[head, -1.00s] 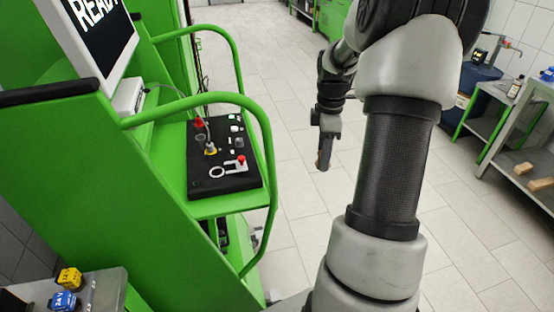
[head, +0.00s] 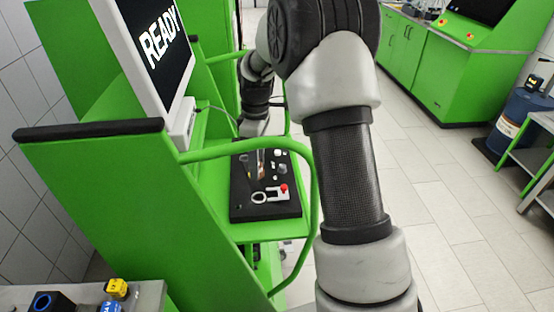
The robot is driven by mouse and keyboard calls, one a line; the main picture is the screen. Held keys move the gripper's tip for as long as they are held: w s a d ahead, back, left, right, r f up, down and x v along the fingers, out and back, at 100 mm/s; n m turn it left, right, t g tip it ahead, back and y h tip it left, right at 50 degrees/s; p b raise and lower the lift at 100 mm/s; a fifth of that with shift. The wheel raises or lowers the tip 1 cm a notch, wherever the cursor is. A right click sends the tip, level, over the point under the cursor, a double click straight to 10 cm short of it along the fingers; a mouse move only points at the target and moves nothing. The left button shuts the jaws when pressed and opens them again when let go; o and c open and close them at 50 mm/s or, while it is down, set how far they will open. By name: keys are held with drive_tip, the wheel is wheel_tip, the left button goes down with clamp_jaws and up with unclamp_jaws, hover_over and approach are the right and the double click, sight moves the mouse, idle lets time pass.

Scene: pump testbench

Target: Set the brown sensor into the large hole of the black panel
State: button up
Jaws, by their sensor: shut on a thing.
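The black panel (head: 240,211) lies on the green shelf of the test bench, below the screen. My gripper (head: 257,166) points down over the back left part of the panel. It is shut on a small brownish piece (head: 254,172), apparently the brown sensor, which is mostly hidden by the fingers. I cannot tell whether the piece touches the panel. The large hole cannot be made out; the gripper covers that part of the panel. A white ring (head: 259,197) and a red button (head: 284,188) sit near the panel's front edge.
A green rail (head: 312,190) curves around the shelf. The screen (head: 160,50) reading READY stands at the left. A grey table at the bottom left holds a yellow block (head: 117,288) and a blue block (head: 110,307).

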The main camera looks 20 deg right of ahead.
drive_tip(key=shift+f+b, duration=2.4)
drive_tip(key=shift+f, duration=1.5)
drive_tip(key=shift+f+b, duration=0.6)
drive_tip(key=shift+f, duration=0.45)
drive_tip(key=o, duration=1.1)
drive_tip(key=shift+o, duration=0.7)
drive_tip(key=shift+s, duration=0.1)
drive_tip(key=shift+o, duration=1.1)
